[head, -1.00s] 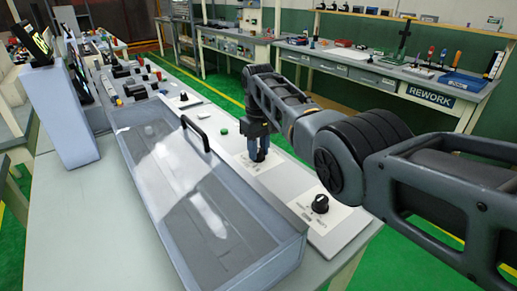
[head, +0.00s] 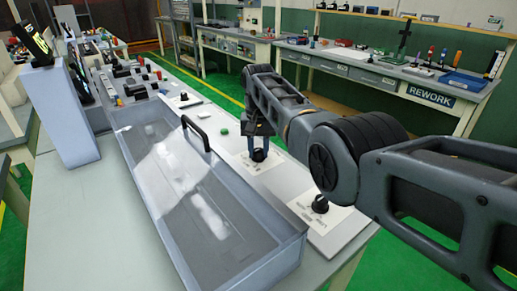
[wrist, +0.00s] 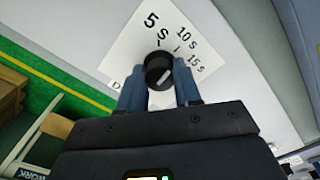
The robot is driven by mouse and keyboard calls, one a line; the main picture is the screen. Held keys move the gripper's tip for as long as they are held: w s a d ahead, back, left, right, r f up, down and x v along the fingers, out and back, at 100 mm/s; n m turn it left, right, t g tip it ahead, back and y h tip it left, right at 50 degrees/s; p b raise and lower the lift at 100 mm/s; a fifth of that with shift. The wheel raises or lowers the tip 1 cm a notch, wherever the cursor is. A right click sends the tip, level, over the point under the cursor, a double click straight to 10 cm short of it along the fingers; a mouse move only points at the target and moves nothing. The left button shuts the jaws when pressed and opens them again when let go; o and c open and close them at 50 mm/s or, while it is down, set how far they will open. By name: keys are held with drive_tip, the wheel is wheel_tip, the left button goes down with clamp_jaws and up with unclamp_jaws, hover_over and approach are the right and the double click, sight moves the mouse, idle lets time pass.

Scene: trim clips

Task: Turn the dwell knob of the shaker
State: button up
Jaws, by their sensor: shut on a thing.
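The dwell knob (head: 259,155) is a black round knob on a white label plate on the shaker's light grey panel, right of the clear lid. In the wrist view, the knob (wrist: 158,70) has a white pointer line on a slant, and the plate reads 5 s, 10 s and 15 s. The pointer lies nearest the 15 s side, though its exact mark is hard to tell. My gripper (head: 261,140) points down over the knob. Its blue-grey fingers (wrist: 157,82) stand on both sides of the knob, shut on it.
A similar black knob (head: 320,204) sits nearer on the same panel, and another (head: 183,97) farther away. A green button (head: 223,131) lies between. The clear lid with a black handle (head: 196,134) stands close to the left of my gripper. A rework bench (head: 400,70) is behind.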

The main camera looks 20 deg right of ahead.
sight(259, 150)
drive_tip(key=shift+m, duration=0.5)
drive_tip(key=o, duration=1)
drive_tip(key=shift+o, duration=0.2)
drive_tip(key=shift+r, duration=0.1)
wheel_tip(259, 150, up, 8)
drive_tip(key=shift+f, duration=0.15)
